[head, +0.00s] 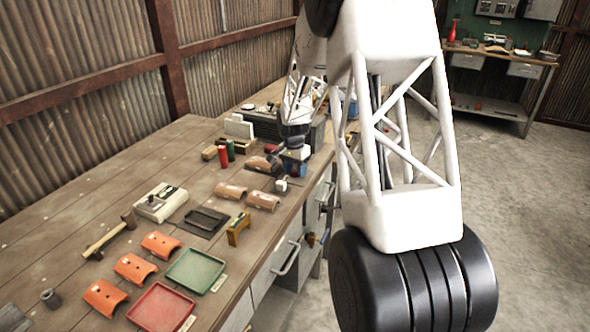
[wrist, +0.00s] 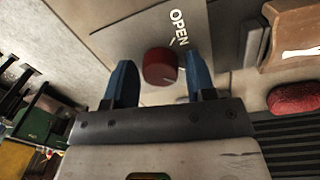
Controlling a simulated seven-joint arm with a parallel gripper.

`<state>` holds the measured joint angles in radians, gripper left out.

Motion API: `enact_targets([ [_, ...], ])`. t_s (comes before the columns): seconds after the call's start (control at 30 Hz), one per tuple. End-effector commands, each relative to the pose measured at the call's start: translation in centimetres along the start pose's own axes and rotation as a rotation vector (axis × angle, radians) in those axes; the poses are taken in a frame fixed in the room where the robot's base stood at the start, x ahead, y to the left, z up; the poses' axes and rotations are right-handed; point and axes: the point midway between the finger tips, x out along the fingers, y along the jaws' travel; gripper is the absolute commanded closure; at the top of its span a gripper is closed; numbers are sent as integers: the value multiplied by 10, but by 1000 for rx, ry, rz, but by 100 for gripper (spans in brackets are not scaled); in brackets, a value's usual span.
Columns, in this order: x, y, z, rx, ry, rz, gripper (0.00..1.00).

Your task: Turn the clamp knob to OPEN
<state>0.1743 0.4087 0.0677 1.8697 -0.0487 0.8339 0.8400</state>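The red clamp knob (wrist: 160,66) shows in the wrist view on a grey plate (wrist: 125,40), with the white word OPEN (wrist: 179,28) printed above and right of it. A small pale mark shows at the knob's lower right edge. My gripper (wrist: 160,72) is open, with one blue finger on each side of the knob. Gaps show between the knob and both fingers; I cannot tell how deep the fingers reach. In the head view my gripper (head: 294,152) is at the bench's right edge, and the knob cannot be made out there.
The wooden bench (head: 60,215) holds orange curved pieces (head: 135,268), a red tray (head: 162,308), a green tray (head: 195,270), a hammer (head: 108,236) and a white control box (head: 161,203). Brown curved pieces (head: 262,201) lie near my gripper. A red lump (wrist: 293,98) lies right of the knob.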

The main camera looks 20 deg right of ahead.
Motion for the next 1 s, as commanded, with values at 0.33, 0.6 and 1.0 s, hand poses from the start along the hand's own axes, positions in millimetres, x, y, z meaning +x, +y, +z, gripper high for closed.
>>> enact_targets([
  [0.33,0,0,0,-1,0,0,87],
  [0.6,-1,0,0,-43,3,0,87],
  [1.0,-1,1,0,-284,16,0,87],
])
